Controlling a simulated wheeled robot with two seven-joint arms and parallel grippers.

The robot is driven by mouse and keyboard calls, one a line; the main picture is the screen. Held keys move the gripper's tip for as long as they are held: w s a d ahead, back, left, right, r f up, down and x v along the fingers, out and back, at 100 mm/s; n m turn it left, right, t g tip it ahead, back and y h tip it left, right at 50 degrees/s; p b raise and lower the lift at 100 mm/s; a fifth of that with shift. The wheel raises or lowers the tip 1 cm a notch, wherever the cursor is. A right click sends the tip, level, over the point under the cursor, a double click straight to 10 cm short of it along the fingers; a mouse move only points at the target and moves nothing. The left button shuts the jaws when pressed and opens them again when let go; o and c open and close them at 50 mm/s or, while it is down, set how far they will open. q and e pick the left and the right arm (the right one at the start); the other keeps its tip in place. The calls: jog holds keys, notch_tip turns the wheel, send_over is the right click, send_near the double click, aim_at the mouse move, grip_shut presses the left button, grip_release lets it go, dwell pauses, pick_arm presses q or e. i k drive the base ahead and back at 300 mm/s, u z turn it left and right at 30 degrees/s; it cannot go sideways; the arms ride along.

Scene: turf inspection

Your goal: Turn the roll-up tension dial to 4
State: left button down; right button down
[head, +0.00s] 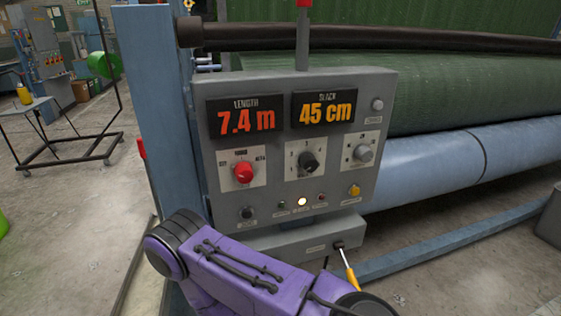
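A grey control panel (384,95) stands in front of the turf roll. Three dials sit in a row on white plates: a red knob (243,172) on the left, a black knob (309,160) in the middle and a grey knob (363,154) on the right. Small marks surround the black knob, but I cannot read its setting. The dial labels are too small to tell which one is the tension dial. A purple arm of mine crosses the bottom of the head view, below the panel. Neither gripper shows.
Displays read LENGTH 7.4 m (245,117) and SLACK 45 cm (324,108). Small buttons and a lit lamp (301,202) sit under the dials. A yellow-handled piece (350,277) hangs at the lower box (290,246). A blue post (155,110) stands left; a green turf roll (470,95) lies behind.

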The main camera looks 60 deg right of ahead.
aim_at(307, 160)
jog(key=z, duration=1.5)
jog(key=k, duration=0.35)
jog(key=z, duration=0.5)
jog(key=i, duration=0.5)
jog(key=u, duration=1.45)
jog(key=k, duration=1.15)
jog(key=z, duration=1.5)
